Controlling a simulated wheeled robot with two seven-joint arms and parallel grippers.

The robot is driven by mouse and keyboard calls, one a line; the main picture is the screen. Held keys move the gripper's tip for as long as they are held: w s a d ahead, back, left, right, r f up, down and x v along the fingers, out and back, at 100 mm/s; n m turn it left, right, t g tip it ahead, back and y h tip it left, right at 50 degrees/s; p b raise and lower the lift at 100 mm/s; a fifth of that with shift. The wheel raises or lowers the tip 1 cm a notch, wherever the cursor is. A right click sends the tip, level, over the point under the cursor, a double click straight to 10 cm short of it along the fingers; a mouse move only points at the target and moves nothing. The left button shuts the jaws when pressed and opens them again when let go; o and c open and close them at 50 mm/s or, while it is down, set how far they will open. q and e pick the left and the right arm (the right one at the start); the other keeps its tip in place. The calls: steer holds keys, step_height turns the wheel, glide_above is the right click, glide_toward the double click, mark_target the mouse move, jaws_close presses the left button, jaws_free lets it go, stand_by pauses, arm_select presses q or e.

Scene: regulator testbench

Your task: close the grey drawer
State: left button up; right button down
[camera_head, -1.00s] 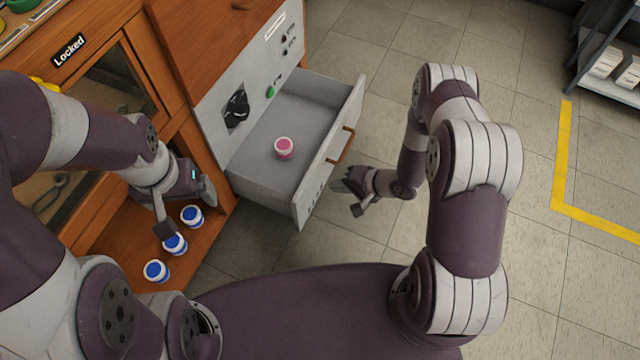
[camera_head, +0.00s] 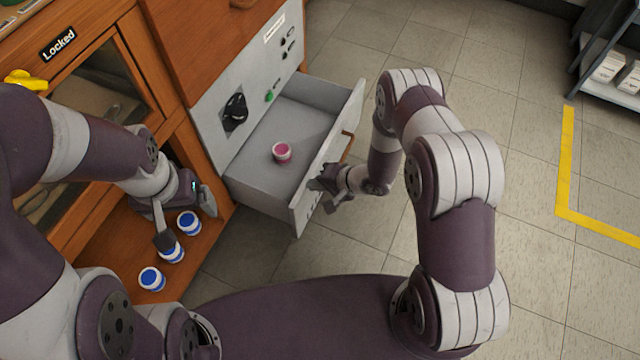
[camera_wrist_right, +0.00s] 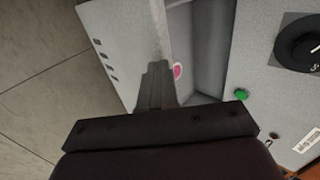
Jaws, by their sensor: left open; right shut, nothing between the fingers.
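The grey drawer (camera_head: 262,184) is pulled out of the grey panel of the wooden cabinet. A jar with a pink lid (camera_head: 282,152) stands inside it. The drawer front carries a wooden handle (camera_head: 347,146). My right gripper (camera_head: 322,188) is shut and empty at the outer side of the drawer front, near its lower end; whether it touches is unclear. In the right wrist view its fingers (camera_wrist_right: 156,88) overlap the drawer front (camera_wrist_right: 118,45). My left gripper (camera_head: 186,222) is open over the lower wooden shelf, beside the blue-lidded jars.
Blue-lidded jars (camera_head: 151,279) stand on the wooden shelf (camera_head: 118,245) at lower left. The grey panel has a black knob (camera_head: 235,110) and a green button (camera_head: 269,96). Open tiled floor lies right of the drawer, with a shelf rack (camera_head: 605,75) at far right.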

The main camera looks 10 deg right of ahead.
steer(key=w+a, duration=0.9)
steer(key=a, duration=0.5)
steer(key=shift+w+b, duration=0.25)
steer(key=shift+b, duration=0.15)
